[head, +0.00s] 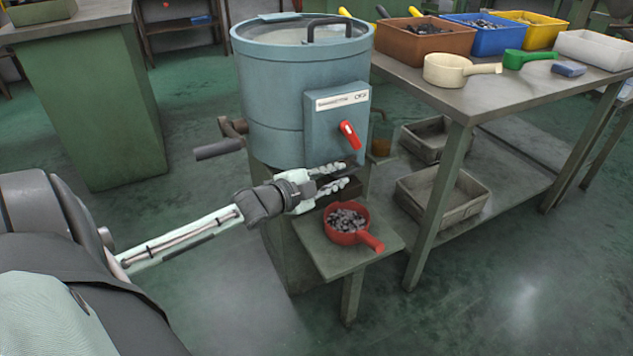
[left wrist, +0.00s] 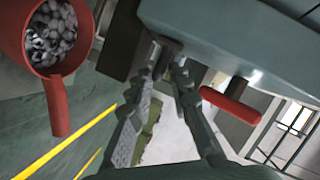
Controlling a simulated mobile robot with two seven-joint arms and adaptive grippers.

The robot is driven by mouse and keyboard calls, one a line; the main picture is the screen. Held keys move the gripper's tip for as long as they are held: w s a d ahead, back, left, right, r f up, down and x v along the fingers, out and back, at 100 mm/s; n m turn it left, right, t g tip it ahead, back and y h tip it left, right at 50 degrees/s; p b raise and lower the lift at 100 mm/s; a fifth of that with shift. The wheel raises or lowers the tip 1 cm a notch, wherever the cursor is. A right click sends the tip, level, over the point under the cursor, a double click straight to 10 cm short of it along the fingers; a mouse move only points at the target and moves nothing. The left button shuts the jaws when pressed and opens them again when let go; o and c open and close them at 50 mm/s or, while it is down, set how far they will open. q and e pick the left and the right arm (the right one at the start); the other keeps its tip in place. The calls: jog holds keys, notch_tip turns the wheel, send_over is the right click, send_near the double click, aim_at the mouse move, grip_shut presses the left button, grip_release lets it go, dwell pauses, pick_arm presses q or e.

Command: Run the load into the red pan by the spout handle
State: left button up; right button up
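The red pan (head: 347,235) sits on a small low stand below the drum machine (head: 300,90), its handle toward the front right. Grey metal pieces (head: 345,219) lie in it; the pan also shows at upper left in the left wrist view (left wrist: 67,85). A red lever (head: 349,134) is on the front box of the machine and shows in the left wrist view (left wrist: 230,105). A dark spout-like part (head: 343,186) is partly hidden behind my left gripper (head: 346,176). That gripper is open and empty, below the red lever and above the pan. My right gripper is out of view.
A grey-handled crank (head: 218,149) sticks out left of the machine. The workbench (head: 480,95) at right carries bins, a cream scoop (head: 455,70) and a green scoop (head: 525,59). Grey trays (head: 443,193) lie on its lower shelf. Floor in front is clear.

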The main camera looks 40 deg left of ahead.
pick_arm(q)
jog(key=v, duration=0.8)
jog(key=shift+s, duration=0.35)
jog(key=s+d+f+n+g+y+p, duration=0.1)
jog(key=s+d+f+n+g+p, duration=0.1)
jog(key=s+d+f+n+g, duration=0.3)
jog(key=s+d+f+n+g+y+p, duration=0.1)
jog(key=s+d+f+n+g+p, duration=0.2)
jog(key=s+f, duration=0.9)
jog(key=d+f+n+g, duration=0.2)
jog(key=d+f+g, duration=0.1)
jog(key=d+g, duration=0.1)
jog(key=shift+d+n+y+p, duration=0.3)
jog(key=shift+d+n+y, duration=0.1)
jog(key=shift+d, duration=0.1)
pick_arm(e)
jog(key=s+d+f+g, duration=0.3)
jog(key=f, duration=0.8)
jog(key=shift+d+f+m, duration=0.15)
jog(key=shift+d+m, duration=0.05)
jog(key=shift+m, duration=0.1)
pick_arm(q)
jog(key=shift+f, duration=0.2)
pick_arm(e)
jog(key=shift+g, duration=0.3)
